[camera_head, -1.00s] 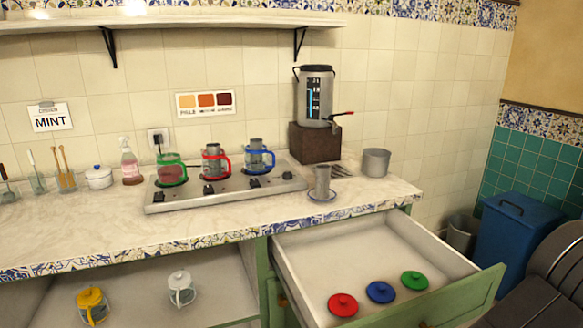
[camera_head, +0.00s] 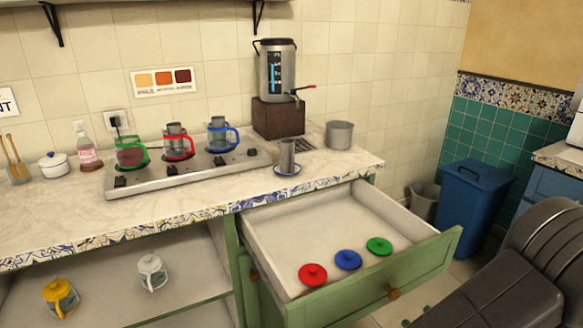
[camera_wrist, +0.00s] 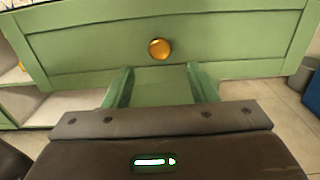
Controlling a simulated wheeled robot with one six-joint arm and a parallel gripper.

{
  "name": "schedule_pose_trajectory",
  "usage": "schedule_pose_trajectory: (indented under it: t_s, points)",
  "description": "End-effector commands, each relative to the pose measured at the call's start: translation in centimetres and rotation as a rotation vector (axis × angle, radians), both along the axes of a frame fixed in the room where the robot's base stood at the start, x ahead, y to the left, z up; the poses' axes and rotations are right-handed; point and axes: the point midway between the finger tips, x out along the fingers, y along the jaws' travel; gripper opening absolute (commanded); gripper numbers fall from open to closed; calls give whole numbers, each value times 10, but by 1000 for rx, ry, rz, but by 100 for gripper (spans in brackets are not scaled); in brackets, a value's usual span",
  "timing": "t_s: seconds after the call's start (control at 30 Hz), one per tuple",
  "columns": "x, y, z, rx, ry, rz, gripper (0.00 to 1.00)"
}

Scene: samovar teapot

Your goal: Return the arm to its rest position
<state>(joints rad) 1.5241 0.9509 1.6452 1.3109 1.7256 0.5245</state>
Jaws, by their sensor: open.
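My gripper (camera_wrist: 158,84) shows in the wrist view with its two fingers apart and nothing between them. It faces the green front of the pulled-out drawer (camera_wrist: 75,45), a little short of its round brass knob (camera_wrist: 159,48). In the head view the drawer (camera_head: 340,290) is open below the counter.
The drawer holds red (camera_head: 312,274), blue (camera_head: 348,260) and green (camera_head: 379,246) lids. Glass teapots stand on the stove (camera_head: 190,172), with the samovar (camera_head: 277,70) to their right. A blue bin (camera_head: 475,205) stands at right. Yellow (camera_head: 60,297) and white (camera_head: 152,271) teapots sit on the lower shelf.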

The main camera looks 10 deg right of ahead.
Motion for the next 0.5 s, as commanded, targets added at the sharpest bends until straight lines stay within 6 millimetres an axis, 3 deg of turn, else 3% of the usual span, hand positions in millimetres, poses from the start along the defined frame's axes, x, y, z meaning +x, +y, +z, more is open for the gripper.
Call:
schedule_pose_trajectory:
  t_s: [0.3, 0.5]
  points:
    - [59, 23, -1, 1, 1, 5, 52]
    - [84, 31, -1, 1, 1, 2, 52]
